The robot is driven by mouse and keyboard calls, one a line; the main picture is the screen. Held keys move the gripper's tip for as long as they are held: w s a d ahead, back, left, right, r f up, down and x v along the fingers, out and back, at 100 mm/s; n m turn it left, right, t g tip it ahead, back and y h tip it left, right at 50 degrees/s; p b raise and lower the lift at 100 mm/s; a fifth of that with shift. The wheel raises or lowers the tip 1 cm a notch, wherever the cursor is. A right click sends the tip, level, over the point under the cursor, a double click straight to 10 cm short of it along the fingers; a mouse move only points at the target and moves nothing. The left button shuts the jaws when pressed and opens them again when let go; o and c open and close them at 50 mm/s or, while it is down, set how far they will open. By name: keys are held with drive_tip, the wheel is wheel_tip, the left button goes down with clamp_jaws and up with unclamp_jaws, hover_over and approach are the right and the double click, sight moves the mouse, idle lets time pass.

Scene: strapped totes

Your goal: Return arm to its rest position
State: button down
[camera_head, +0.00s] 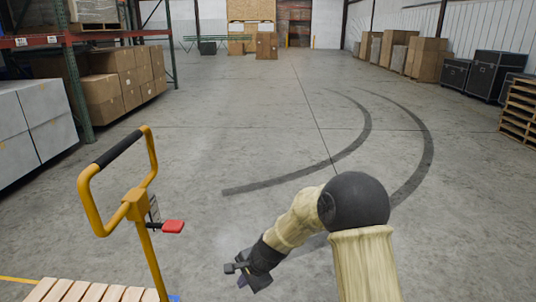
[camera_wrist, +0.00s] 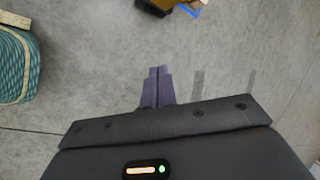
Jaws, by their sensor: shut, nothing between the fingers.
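My gripper (camera_head: 240,272) shows low in the middle of the head view, at the end of my bent arm, pointing down and to the left over bare concrete. In the wrist view my gripper (camera_wrist: 158,74) has its two fingers together, with nothing between them. My arm's tan links and round black joint are in the lower right of the head view.
A yellow pallet jack handle (camera_head: 142,205) stands left of my gripper, above a wooden pallet (camera_head: 88,291). A teal object (camera_wrist: 18,65) is at the wrist view's left edge. Shelving with boxes (camera_head: 105,95) is on the left; black cases (camera_head: 498,75) are on the right. The middle floor is clear.

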drive_tip(key=s+d+r+n+h, duration=0.2)
drive_tip(key=s+d+r+n, duration=0.3)
drive_tip(key=s+d, duration=0.55)
drive_tip(key=s+d+r+n+h, duration=0.3)
drive_tip(key=s+d+r+n, duration=0.15)
drive_tip(key=s+d, duration=0.6)
wheel_tip(320, 180, up, 15)
drive_tip(key=w+d+p, duration=0.1)
drive_tip(key=p, duration=1.4)
drive_tip(key=shift+w+d+r+n, duration=0.2)
drive_tip(key=shift+w+d+n, duration=0.1)
drive_tip(key=shift+n, duration=0.05)
drive_tip(key=shift+s+a, duration=0.1)
